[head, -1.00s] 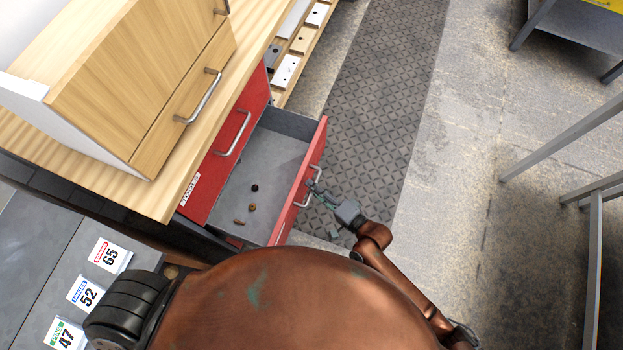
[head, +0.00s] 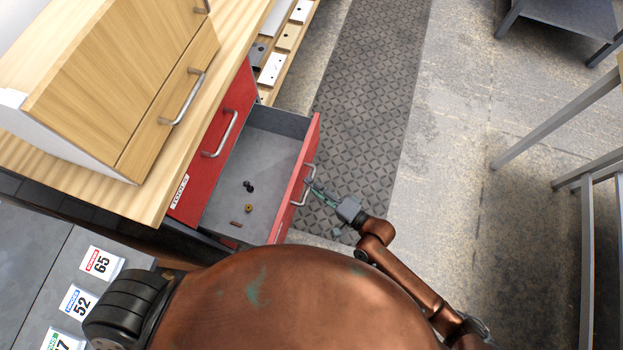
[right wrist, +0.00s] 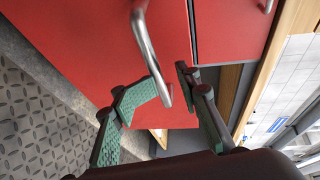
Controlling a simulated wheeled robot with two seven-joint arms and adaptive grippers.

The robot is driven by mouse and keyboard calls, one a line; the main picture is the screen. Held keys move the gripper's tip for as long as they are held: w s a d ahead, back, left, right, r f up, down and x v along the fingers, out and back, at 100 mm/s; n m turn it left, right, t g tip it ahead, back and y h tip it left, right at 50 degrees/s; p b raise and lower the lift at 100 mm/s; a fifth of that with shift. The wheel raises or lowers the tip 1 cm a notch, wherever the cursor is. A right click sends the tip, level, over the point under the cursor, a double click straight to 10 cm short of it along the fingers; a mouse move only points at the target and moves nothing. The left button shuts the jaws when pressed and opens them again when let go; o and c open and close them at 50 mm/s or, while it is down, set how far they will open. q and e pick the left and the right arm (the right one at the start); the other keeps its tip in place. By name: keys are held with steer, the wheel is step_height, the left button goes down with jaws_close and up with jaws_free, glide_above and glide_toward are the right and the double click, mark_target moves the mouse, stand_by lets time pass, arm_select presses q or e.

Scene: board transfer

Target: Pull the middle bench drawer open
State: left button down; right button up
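The red bench drawer (head: 301,180) stands pulled well out from under the wooden bench top, its grey inside (head: 262,160) showing. Its metal handle (head: 309,186) is on the outer face and also shows in the right wrist view (right wrist: 148,50). My right gripper (head: 317,188) is at this handle. In the right wrist view its two green-padded fingers (right wrist: 170,80) bend inward and close in on both sides of the handle. Part of the grip is hidden by the handle. My left gripper is not in view.
Small loose parts (head: 248,208) lie in the drawer. Another red front (head: 213,150) with a handle is shut above it. A wooden cabinet (head: 125,85) stands on the bench. Patterned matting (head: 365,100) and open floor lie to the right; a metal-legged table (head: 590,230) stands farther right.

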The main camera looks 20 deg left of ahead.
steer(key=shift+f, duration=0.1)
steer(key=v, duration=1.2)
stand_by(0.5)
